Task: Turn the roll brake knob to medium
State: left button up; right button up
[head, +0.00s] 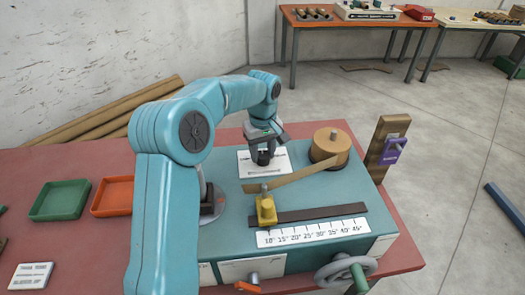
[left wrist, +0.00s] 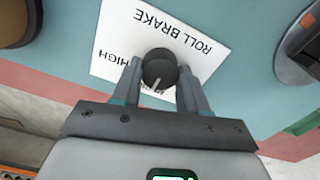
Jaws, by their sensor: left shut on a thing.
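The roll brake knob (left wrist: 160,68) is a dark round knob on a white label plate (left wrist: 112,50), which also shows in the head view (head: 246,166). The plate reads "ROLL BRAKE" and "HIGH", upside down in the left wrist view. My left gripper (left wrist: 157,75) is shut on the knob, with one finger on each side. The pale pointer line on the knob points down and slightly left in that view, toward small lettering mostly hidden by the knob and gripper. In the head view my left gripper (head: 264,157) reaches down onto the plate and hides the knob. My right gripper is not in view.
A brown roll (head: 330,147) stands right of the plate, with a strip running to a yellow block (head: 266,210). A scale (head: 312,232) and a handwheel (head: 345,272) lie at the front. A wooden post (head: 388,145) stands at the right. Green and orange trays (head: 60,200) sit left.

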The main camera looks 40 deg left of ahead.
aim_at(263, 155)
pick_arm(q)
jog(key=o, duration=0.9)
jog(key=shift+r, duration=0.1)
jog(key=shift+c, duration=0.2)
jog(key=shift+o, duration=1)
jog(key=shift+d, duration=0.1)
jog(key=shift+r, duration=0.3)
notch_tip(263, 155, up, 16)
jog(key=p, duration=0.1)
jog(key=shift+p, duration=0.35)
jog(key=shift+s+f, duration=0.1)
jog(key=shift+s, duration=0.05)
